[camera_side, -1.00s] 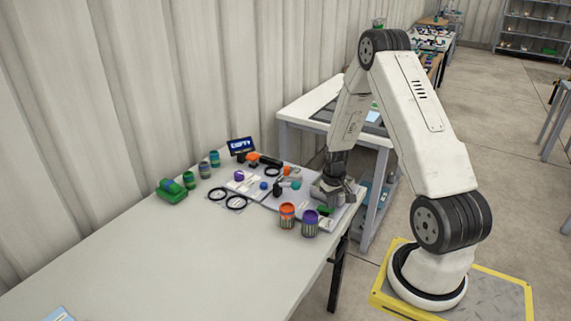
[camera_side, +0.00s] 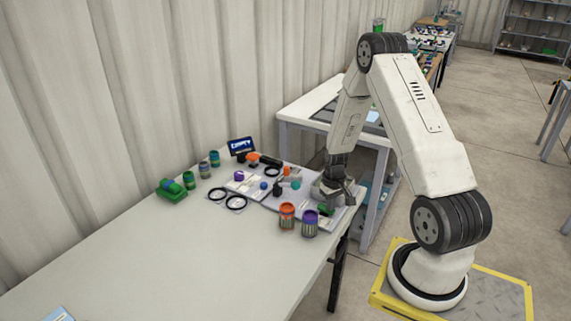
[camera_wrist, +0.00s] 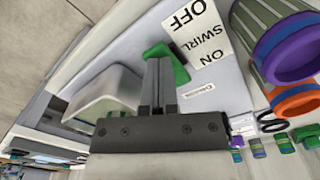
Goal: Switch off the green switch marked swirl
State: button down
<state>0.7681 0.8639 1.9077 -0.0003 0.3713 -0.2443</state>
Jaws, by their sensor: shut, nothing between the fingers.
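The green switch (camera_wrist: 180,64) stands on a light panel in the wrist view, next to a white label (camera_wrist: 199,34) reading OFF, SWIRL and ON. My gripper (camera_wrist: 160,62) is shut and empty. Its fingertips cover the middle of the switch, so green shows on both sides of them; I cannot tell whether they touch it. In the side view my gripper (camera_side: 330,198) is low over the right end of the panel, with the green switch (camera_side: 326,209) just below it. The exact lever position is partly hidden.
Orange (camera_side: 287,215) and purple (camera_side: 310,222) ribbed cups stand close in front of the switch. Other coloured controls and black rings (camera_side: 236,202) lie to the left. A display (camera_side: 242,146) reads EMPTY.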

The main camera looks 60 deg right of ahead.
jog(key=shift+r, duration=3.5)
jog(key=shift+w+a+r, duration=0.2)
jog(key=shift+a, duration=0.2)
jog(key=w+a+r+n+t, duration=0.1)
jog(key=w+a+r, duration=0.15)
jog(key=a, duration=0.45)
jog(key=w+a+r+n, duration=0.1)
jog(key=a+r+n, duration=0.1)
jog(key=a+r, duration=0.3)
jog(key=s+a+r+n, duration=0.1)
jog(key=s+a, duration=0.1)
jog(key=a, duration=0.6)
jog(key=s+a+r+n+t, duration=0.1)
jog(key=s+a+n, duration=0.1)
jog(key=a, duration=0.5)
jog(key=shift+s+a+r+t, duration=0.3)
jog(key=shift+s+a+r, duration=0.05)
jog(key=shift+s, duration=0.3)
